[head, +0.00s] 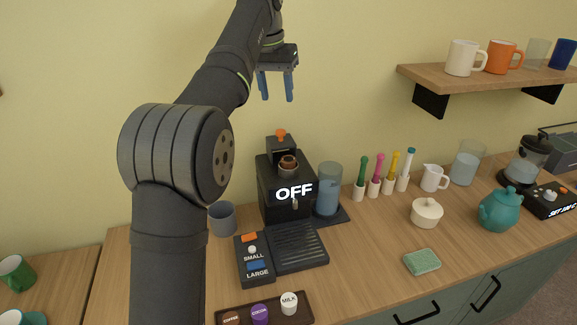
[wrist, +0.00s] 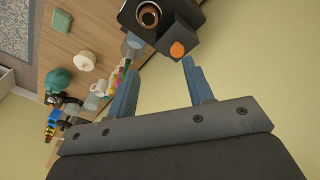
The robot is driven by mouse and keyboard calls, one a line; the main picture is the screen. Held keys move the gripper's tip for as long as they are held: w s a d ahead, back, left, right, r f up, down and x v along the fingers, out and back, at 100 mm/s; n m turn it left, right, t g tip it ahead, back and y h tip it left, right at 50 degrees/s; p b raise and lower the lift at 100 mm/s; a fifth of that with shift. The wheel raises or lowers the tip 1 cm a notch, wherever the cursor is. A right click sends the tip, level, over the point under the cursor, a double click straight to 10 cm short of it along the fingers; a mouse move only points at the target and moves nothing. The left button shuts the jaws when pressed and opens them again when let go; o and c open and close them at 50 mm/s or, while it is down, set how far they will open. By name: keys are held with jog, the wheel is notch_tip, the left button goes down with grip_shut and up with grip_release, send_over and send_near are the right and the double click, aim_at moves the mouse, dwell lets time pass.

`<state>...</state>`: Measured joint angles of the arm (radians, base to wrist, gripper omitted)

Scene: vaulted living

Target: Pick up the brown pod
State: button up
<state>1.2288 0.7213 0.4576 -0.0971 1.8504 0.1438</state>
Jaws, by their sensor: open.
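The brown pod, labelled COFFEE (head: 231,318), sits at the left of a dark tray (head: 306,309) at the bottom edge of the head view, partly cut off. A purple COCOA pod (head: 260,314) and a white MILK pod (head: 289,303) are beside it. My gripper (head: 278,100) is open and empty, high in front of the wall above the black coffee machine (head: 267,203), far from the tray. Its two blue fingers also show in the wrist view (wrist: 158,65), with nothing between them. The tray and pods are not visible in the wrist view.
The machine reads OFF; a brown round piece (head: 288,163) sits in its top, below an orange knob (head: 281,133). A button panel (head: 254,261) stands between machine and tray. A grey mug (head: 222,219) is left of the machine. A shelf (head: 480,75) holds cups at right.

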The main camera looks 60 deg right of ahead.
aim_at(289, 159)
jog(key=s+f+m, duration=0.1)
jog(key=f, duration=0.5)
jog(key=s+f+m+y, duration=0.1)
jog(key=f, duration=0.4)
jog(key=s+f+m, duration=0.1)
jog(key=f+m, duration=0.1)
jog(key=f, duration=0.4)
jog(key=shift+s+d+f+t+y, duration=0.1)
jog(key=shift+d+f+t+y, duration=0.05)
jog(key=shift+f+t+y, duration=0.15)
jog(key=shift+c, duration=0.2)
jog(key=c, duration=0.7)
